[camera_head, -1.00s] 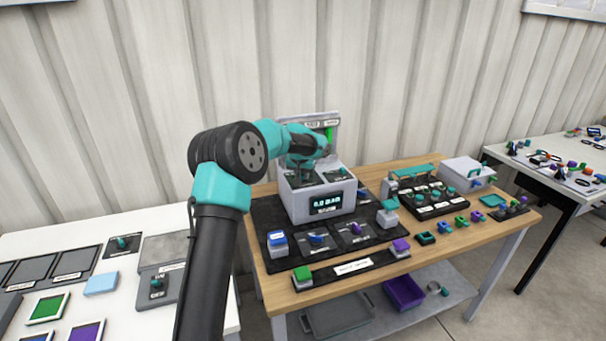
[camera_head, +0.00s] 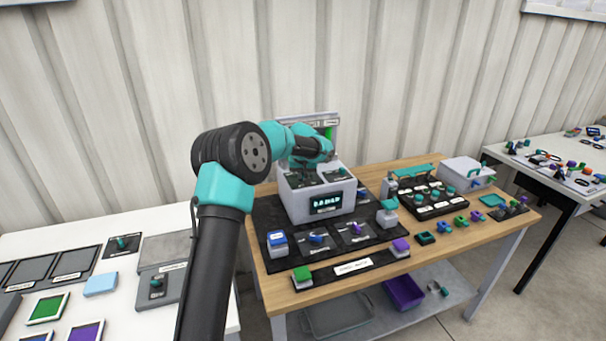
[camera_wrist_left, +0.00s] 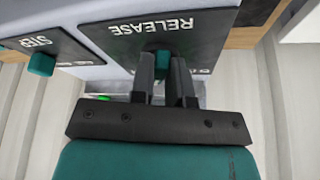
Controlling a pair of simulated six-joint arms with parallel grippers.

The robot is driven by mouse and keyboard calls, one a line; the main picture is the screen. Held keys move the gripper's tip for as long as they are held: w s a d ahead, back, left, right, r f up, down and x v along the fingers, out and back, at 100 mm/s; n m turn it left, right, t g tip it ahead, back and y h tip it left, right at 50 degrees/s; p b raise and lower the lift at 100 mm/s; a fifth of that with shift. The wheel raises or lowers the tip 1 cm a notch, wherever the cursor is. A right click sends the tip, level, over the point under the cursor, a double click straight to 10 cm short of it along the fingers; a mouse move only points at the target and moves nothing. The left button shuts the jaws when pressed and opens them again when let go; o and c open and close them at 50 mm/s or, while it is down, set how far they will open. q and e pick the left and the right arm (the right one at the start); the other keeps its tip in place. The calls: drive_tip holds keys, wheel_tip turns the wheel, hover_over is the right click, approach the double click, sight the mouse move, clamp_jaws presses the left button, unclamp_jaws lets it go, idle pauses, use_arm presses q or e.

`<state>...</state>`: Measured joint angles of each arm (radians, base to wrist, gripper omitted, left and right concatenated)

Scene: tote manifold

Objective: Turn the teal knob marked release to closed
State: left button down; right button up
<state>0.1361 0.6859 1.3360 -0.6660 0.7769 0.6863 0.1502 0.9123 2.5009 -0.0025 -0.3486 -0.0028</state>
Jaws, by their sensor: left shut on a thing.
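The teal release knob (camera_wrist_left: 162,62) sits on a dark plate marked RELEASE (camera_wrist_left: 150,27) in the left wrist view, where the lettering appears upside down. My left gripper (camera_wrist_left: 163,66) has its two dark fingers on either side of this knob and is shut on it. In the head view my left gripper (camera_head: 303,173) reaches down onto the top of the white box with the display (camera_head: 325,203), and my arm hides the knob there. The knob's exact setting cannot be read. My right gripper is not in view.
A second teal knob marked STEP (camera_wrist_left: 41,63) sits beside the release plate. In the head view, blue (camera_head: 316,238) and purple (camera_head: 355,229) knobs stand on the dark mat in front of the box. A panel with several teal knobs (camera_head: 436,196) lies to the right.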

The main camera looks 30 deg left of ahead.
use_arm(q)
drive_tip(key=n, duration=0.1)
drive_tip(key=n+y, duration=0.1)
drive_tip(key=n, duration=0.1)
drive_tip(key=n+g, duration=0.1)
drive_tip(key=n, duration=0.1)
drive_tip(key=shift+w+d+y, duration=0.25)
drive_tip(key=shift+d+y, duration=0.05)
drive_tip(key=shift+y, duration=0.1)
drive_tip(key=n, duration=0.2)
drive_tip(key=n+g, duration=0.1)
drive_tip(key=n, duration=0.1)
drive_tip(key=n+g, duration=0.1)
drive_tip(key=n, duration=0.1)
drive_tip(key=shift+w+d+y, duration=0.15)
drive_tip(key=shift+w+y, duration=0.15)
drive_tip(key=shift+w, duration=0.05)
drive_tip(key=shift+n, duration=0.3)
drive_tip(key=c, duration=1.1)
unclamp_jaws()
drive_tip(key=shift+r, duration=0.15)
drive_tip(key=w+v, duration=0.1)
drive_tip(key=v, duration=1.6)
drive_tip(key=shift+s, duration=0.15)
